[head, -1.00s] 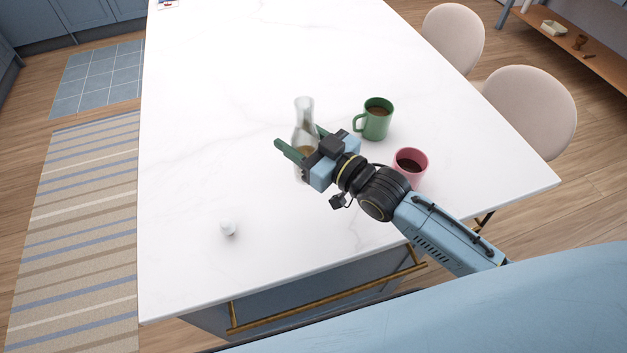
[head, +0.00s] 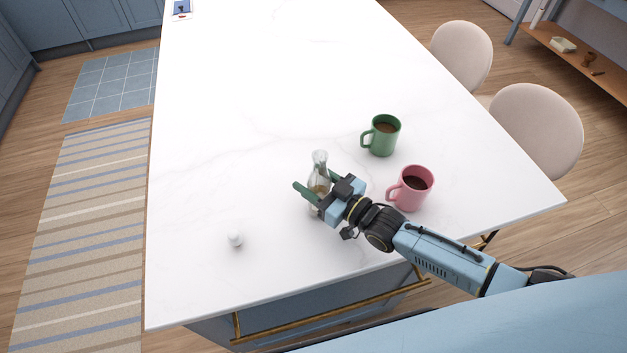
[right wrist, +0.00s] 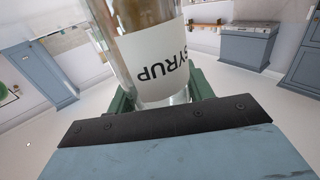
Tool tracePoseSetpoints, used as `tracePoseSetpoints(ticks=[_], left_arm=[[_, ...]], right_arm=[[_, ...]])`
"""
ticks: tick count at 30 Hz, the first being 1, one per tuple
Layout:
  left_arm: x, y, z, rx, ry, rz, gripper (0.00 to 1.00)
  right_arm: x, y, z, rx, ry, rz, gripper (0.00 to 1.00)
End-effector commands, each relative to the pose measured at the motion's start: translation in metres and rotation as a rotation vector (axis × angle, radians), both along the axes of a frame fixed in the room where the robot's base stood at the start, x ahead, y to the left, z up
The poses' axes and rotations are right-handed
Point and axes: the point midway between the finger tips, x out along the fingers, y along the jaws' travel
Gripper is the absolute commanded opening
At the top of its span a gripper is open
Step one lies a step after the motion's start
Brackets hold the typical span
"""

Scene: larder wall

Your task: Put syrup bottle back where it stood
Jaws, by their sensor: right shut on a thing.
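The syrup bottle (head: 319,169) is clear glass with a narrow neck and brown syrup low inside. In the right wrist view the bottle (right wrist: 150,50) shows a white label reading "SYRUP", upside down in that picture. My right gripper (head: 316,190) is shut on the bottle's body, with green fingers on both sides of it. The bottle looks upright over the white table (head: 230,130); I cannot tell whether its base touches the top. A small white cap-like piece (head: 235,240) stands on the table to the left of the bottle. My left gripper is not in view.
A green mug (head: 381,138) with brown drink stands behind and right of the bottle. A pink mug (head: 409,189) with dark drink stands close beside my right wrist. Two beige chairs (head: 535,120) line the right edge.

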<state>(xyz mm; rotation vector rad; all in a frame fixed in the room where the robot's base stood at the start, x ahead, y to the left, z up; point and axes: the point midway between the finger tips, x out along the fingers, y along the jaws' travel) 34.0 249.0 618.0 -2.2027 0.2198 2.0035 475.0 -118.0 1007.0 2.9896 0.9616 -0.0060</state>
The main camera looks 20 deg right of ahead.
Motion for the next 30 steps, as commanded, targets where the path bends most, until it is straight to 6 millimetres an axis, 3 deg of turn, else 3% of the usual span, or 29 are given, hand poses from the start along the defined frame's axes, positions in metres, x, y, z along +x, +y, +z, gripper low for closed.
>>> tracePoseSetpoints(ticks=[12,13,18,30], left_arm=[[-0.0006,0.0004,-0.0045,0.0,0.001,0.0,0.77],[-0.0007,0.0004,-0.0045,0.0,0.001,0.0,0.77],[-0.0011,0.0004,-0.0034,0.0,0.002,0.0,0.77],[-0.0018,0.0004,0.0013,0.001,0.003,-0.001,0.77]], right_arm=[[0.0007,0.0006,-0.0039,0.004,-0.005,0.001,0.14],[0.0001,0.0004,-0.0055,0.001,-0.001,0.0,0.53],[0.0,0.0004,-0.0044,0.001,-0.001,0.0,0.73],[-0.0023,-0.0014,0.0005,0.001,0.001,0.0,0.73]])
